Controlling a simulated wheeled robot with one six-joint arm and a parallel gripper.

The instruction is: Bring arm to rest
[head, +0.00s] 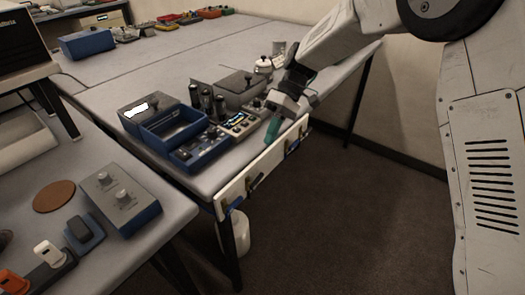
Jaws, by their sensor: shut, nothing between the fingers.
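My gripper (274,126) is at the end of my arm, which reaches in from the upper right. Its green fingertips point down by the front edge of the grey table (120,92). The fingers are shut with nothing between them. The gripper is just right of a small instrument with a lit display (240,122) and above a white board (262,172) along the table's front edge. Whether it touches anything there I cannot tell.
A blue open case (172,130), dark cylinders (207,102) and a grey lidded box (240,88) crowd the table near my gripper. A nearer table at left holds a blue box with two knobs (121,200). The dark floor (340,220) at lower right is clear.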

